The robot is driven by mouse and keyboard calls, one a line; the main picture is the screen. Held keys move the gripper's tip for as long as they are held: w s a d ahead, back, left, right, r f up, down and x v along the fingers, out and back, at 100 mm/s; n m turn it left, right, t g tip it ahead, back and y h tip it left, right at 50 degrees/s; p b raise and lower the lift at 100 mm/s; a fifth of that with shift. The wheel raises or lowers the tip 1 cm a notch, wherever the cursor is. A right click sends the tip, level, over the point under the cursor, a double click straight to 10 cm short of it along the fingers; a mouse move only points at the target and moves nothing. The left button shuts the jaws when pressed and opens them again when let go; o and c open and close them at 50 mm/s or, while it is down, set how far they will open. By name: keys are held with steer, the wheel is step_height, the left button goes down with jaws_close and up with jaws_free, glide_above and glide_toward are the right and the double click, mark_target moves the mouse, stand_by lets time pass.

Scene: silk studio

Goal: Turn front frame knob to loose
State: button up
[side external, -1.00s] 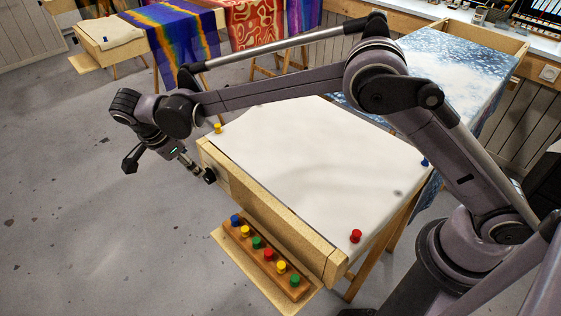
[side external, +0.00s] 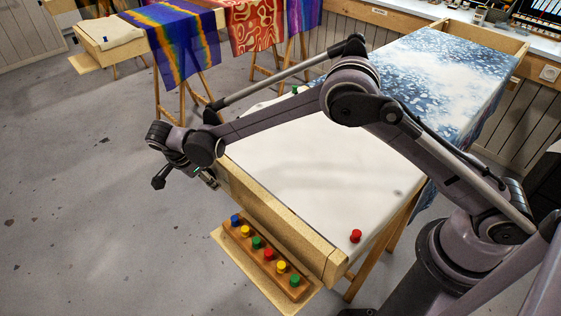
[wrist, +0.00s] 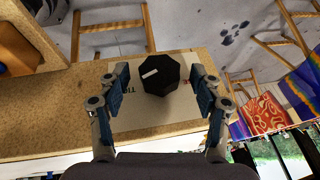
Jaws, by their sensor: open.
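The front frame knob (wrist: 166,80) is a black, many-sided knob with a white mark, seen in the wrist view. The mark points left, toward a label plate (wrist: 150,115) whose lettering, starting "TI", is partly behind the left finger. My gripper (wrist: 160,76) is open, with one finger on each side of the knob and a visible gap on both sides. In the side external view my gripper (side external: 208,179) is at the left end of the wooden front frame (side external: 270,222); the knob is hidden there.
White cloth (side external: 310,160) is stretched on the frame, with a red pin (side external: 356,236) at the near corner. A wooden rack (side external: 266,262) of several coloured pins stands below the front rail. Open floor (side external: 90,220) lies to the left.

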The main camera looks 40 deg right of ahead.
steer(key=c, duration=1.1)
steer(key=shift+c, duration=0.2)
steer(key=shift+w+g, duration=0.1)
steer(key=shift+g, duration=0.2)
steer(key=shift+w+n+g, duration=0.2)
steer(key=shift+g, duration=0.6)
steer(key=shift+w+n+g, duration=0.15)
steer(key=shift+n+g, duration=0.05)
steer(key=shift+g, duration=0.9)
